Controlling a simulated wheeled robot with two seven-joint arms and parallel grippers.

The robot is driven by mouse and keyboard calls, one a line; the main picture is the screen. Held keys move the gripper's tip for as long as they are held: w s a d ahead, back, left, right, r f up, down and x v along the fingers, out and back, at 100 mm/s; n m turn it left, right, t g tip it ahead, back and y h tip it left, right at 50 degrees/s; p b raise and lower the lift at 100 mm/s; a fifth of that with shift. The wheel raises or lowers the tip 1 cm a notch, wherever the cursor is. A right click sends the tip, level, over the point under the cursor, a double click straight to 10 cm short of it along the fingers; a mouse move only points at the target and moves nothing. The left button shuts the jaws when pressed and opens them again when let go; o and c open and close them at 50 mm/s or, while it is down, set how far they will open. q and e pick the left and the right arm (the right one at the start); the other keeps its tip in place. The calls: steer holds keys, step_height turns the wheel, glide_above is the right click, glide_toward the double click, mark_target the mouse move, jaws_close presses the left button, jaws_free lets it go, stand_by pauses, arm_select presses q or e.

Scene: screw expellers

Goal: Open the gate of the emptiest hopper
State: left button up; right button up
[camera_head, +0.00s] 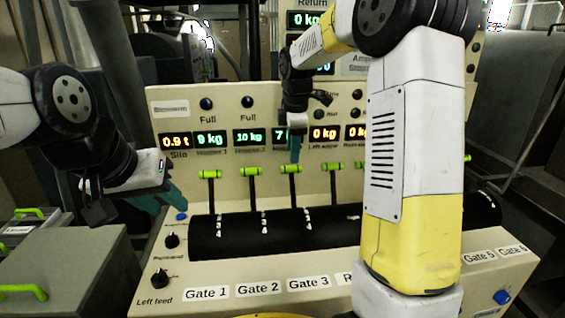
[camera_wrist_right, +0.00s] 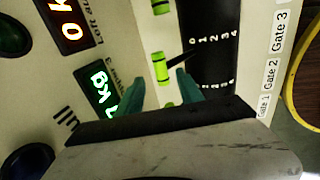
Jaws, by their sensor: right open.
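The control panel has a row of bright green gate levers on black stems. The Gate 3 lever (camera_head: 290,169) stands just below my right gripper (camera_head: 295,148). In the right wrist view, a green lever that looks like Gate 3's (camera_wrist_right: 160,68) lies just beyond the open, empty fingers (camera_wrist_right: 160,85). The Gate 1 lever (camera_head: 210,174) and Gate 2 lever (camera_head: 250,170) are to its left. The hopper displays read 9 kg (camera_head: 210,140), 10 kg (camera_head: 249,136) and a partly hidden 7 (camera_head: 281,135). My left gripper (camera_head: 158,198) is left of the panel, its opening unclear.
My right arm hides the panel's middle right, including some displays and levers. A black cylinder (camera_head: 230,240) with numbered scales runs below the levers. Knobs such as Left feed (camera_head: 160,277) are at the left. Grey boxes with green handles (camera_head: 80,270) stand at the lower left.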

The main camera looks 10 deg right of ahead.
mark_target(292, 167)
steer(key=f, duration=0.2)
steer(key=w+f, duration=0.1)
steer(key=f, duration=0.2)
steer(key=shift+f, duration=0.3)
steer(key=c, duration=0.9)
steer(key=shift+r, duration=0.1)
jaws_close()
steer(key=shift+w+r, duration=0.1)
steer(key=shift+w, duration=0.05)
